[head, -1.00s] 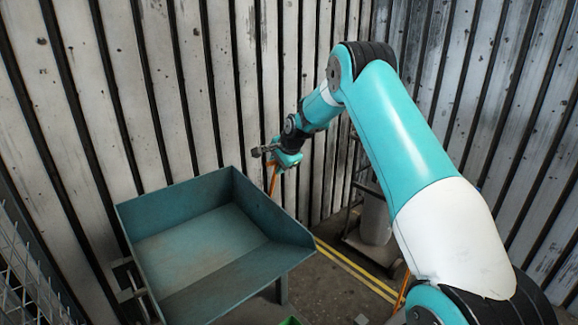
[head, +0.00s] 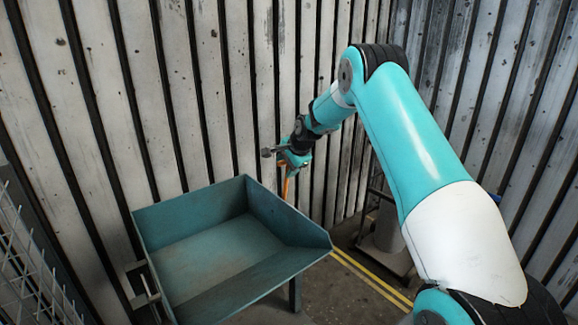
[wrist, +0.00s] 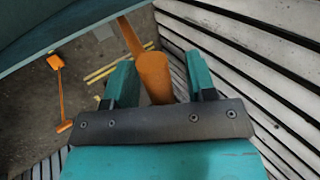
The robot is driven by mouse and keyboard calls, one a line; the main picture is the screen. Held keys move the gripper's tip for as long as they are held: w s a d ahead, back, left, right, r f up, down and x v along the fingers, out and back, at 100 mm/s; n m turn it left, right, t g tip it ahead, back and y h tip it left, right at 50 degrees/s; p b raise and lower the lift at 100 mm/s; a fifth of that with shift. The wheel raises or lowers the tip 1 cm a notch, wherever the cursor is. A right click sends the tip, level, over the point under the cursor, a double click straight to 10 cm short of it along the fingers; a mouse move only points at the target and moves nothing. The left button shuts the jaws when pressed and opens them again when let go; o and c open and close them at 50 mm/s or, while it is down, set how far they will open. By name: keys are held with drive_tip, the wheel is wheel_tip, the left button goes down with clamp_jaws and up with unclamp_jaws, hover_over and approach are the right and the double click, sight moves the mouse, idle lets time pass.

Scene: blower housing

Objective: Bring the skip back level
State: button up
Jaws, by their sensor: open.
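The skip (head: 215,255) is an open teal metal bin, empty inside, at the lower middle of the head view. How far it tilts I cannot tell. An orange lever (head: 285,188) stands behind its far right side. My gripper (head: 288,158) is at the top of this lever, beyond the skip's back corner. In the wrist view my gripper (wrist: 160,82) is open, with the thick orange lever end (wrist: 154,76) between its two teal jaws. A gap shows on the right, and the jaws are not closed on it. The skip's edge (wrist: 60,38) shows at upper left.
Corrugated metal walls (head: 215,90) stand close behind the skip and to the right. A wire rack (head: 35,265) is at the lower left. A trolley with a grey cylinder (head: 385,235) stands right of the skip. Another orange bar (wrist: 60,95) shows low down in the wrist view.

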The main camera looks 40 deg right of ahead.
idle(0.3)
drive_tip(key=shift+d+r, duration=0.15)
drive_tip(key=shift+s+r, duration=0.2)
drive_tip(key=shift+r, duration=0.15)
drive_tip(key=b+v, duration=0.3)
drive_tip(key=v, duration=1.3)
drive_tip(key=shift+s, duration=0.25)
drive_tip(key=s+a+n+g+y, duration=0.1)
drive_tip(key=s+a+n, duration=0.5)
drive_tip(key=a, duration=0.6)
drive_tip(key=s+a+n+g+y, duration=0.2)
drive_tip(key=s+a+n, duration=0.45)
drive_tip(key=a, duration=0.55)
drive_tip(key=s+a+f+n+g, duration=0.1)
drive_tip(key=s+a+n, duration=0.4)
drive_tip(key=s, duration=0.6)
drive_tip(key=s+a+f+n+g, duration=0.2)
drive_tip(key=s+a+n, duration=0.3)
drive_tip(key=s, duration=0.6)
drive_tip(key=shift+a+f+n+y, duration=0.2)
drive_tip(key=shift+f+n+y, duration=0.3)
drive_tip(key=shift+n, duration=0.45)
